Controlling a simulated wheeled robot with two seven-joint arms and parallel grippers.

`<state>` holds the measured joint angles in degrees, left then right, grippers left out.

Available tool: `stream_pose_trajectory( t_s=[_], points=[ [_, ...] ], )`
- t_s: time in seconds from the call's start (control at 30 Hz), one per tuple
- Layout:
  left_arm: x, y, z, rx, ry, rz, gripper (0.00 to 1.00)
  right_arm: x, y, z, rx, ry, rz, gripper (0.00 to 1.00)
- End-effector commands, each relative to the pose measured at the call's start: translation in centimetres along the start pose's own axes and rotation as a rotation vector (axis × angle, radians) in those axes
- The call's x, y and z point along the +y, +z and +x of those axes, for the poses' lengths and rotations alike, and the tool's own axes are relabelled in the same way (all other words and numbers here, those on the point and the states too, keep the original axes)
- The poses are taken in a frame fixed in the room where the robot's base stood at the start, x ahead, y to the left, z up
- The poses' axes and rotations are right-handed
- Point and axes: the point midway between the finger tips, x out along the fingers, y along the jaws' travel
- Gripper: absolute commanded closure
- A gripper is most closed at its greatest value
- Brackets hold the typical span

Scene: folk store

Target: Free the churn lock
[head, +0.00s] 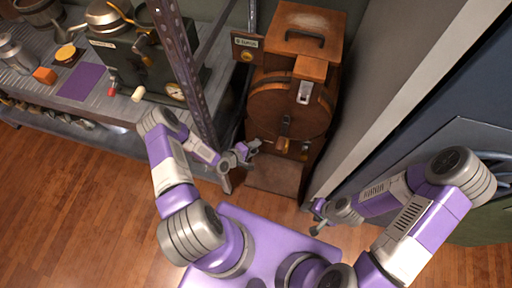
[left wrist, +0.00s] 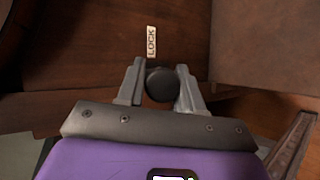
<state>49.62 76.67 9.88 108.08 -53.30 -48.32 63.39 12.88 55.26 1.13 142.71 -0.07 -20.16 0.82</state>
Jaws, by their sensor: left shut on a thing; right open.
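The churn (head: 286,108) is a brown wooden cabinet with a round drum front, in the middle of the head view. In the left wrist view, a dark round lock knob (left wrist: 159,85) sits below a small white LOCK label (left wrist: 152,42) on the wood. My left gripper (head: 250,151) is at the churn's lower left side. Its fingers (left wrist: 160,92) are shut on the knob, one on each side. The knob is hidden in the head view. My right gripper (head: 317,216) is open and empty, low and to the right of the churn's base.
A workbench (head: 125,108) at left holds a dark green box (head: 137,70), a purple cloth (head: 82,82), an orange block (head: 45,75) and pans. A perforated metal post (head: 185,75) stands between bench and churn. A pale wall panel (head: 400,90) is close on the right.

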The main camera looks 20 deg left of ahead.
Motion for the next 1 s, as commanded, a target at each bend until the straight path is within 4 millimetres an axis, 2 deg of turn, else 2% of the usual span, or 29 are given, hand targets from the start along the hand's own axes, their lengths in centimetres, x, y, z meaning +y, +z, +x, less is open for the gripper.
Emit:
stream_pose_trajectory(
  t_s=[0.17,0.2,0.3,0.67,1.0],
  points=[
    [0.1,0.0,0.1,0.000,0.002,-0.001,1.00,0.0,0.0,0.0,0.000,0.000,0.000,0.43],
    [0.1,0.0,0.1,0.000,0.002,0.000,0.60,0.0,0.0,0.0,0.000,0.000,0.000,0.43],
    [0.1,0.0,0.1,0.000,0.002,0.000,0.44,0.0,0.0,0.0,0.000,0.000,0.000,0.43],
    [0.1,-0.1,-0.4,0.001,0.002,0.001,0.43,-0.1,0.0,-0.1,0.000,0.000,0.000,0.43],
    [0.2,-0.1,-5.8,0.003,0.002,-0.001,0.43,-0.5,0.1,-1.4,0.000,0.000,0.000,0.43]
  ],
)
